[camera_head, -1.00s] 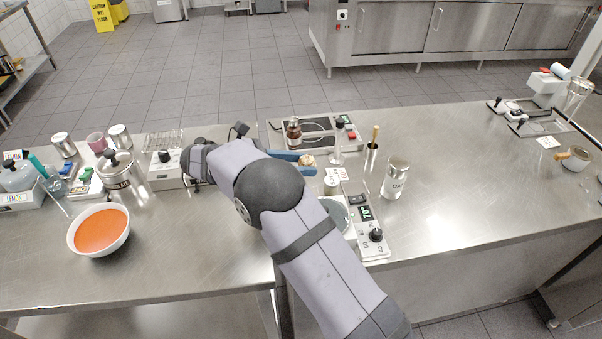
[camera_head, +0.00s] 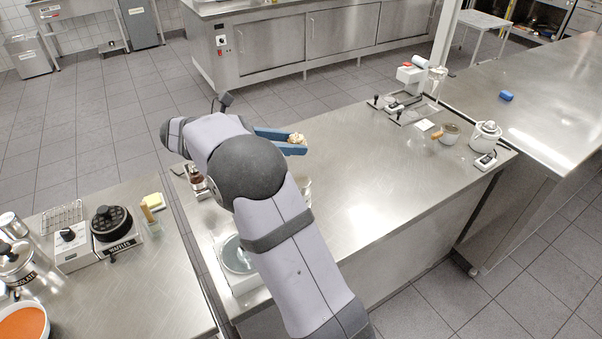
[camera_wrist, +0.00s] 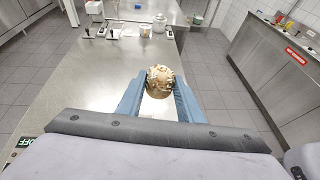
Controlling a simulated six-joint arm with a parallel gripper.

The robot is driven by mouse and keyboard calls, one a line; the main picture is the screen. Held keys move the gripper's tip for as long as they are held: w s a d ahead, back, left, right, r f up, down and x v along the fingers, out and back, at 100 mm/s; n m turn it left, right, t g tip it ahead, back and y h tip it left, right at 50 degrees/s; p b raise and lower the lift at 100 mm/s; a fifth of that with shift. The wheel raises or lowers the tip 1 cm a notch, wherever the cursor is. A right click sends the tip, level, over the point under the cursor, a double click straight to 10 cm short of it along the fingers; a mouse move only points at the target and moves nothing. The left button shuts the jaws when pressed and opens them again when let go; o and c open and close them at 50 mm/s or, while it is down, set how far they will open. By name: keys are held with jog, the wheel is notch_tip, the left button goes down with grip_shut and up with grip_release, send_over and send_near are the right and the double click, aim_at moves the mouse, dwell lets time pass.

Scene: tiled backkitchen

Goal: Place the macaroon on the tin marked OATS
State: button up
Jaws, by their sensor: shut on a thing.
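The macaroon (camera_head: 297,138) is a pale, cream-brown lump held between the blue fingers of my gripper (camera_head: 291,142), above the steel counter. In the wrist view the macaroon (camera_wrist: 160,79) sits between both fingertips, with a pale patch just below it that I cannot identify. A metal tin (camera_head: 304,186) shows partly behind my arm in the head view, below the gripper in the picture. It looks like the OATS tin, but its label is hidden now.
The middle of the counter (camera_head: 370,175) is clear. At its far right stand a white lidded pot (camera_head: 486,134), a small pan (camera_head: 449,134) and a lever device (camera_head: 396,106). A waffle maker (camera_head: 112,226) and an orange-filled bowl (camera_head: 22,325) are on the left counter.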

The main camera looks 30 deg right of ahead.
jog(key=s+d+r, duration=0.2)
jog(key=d, duration=0.2)
jog(key=w+f+n+t, duration=0.2)
jog(key=f, duration=0.1)
jog(key=w+a+f+n+t, duration=0.1)
jog(key=t, duration=0.1)
jog(key=shift+f+n, duration=0.3)
jog(key=shift+f, duration=0.05)
jog(key=shift+w+a+f+t, duration=0.2)
jog(key=shift+w+t, duration=0.1)
jog(key=shift+w, duration=0.1)
jog(key=shift+f+p, duration=1.65)
jog(key=shift+f, duration=3.35)
jog(key=shift+f, duration=0.2)
jog(key=o, duration=1)
jog(key=shift+o, duration=0.2)
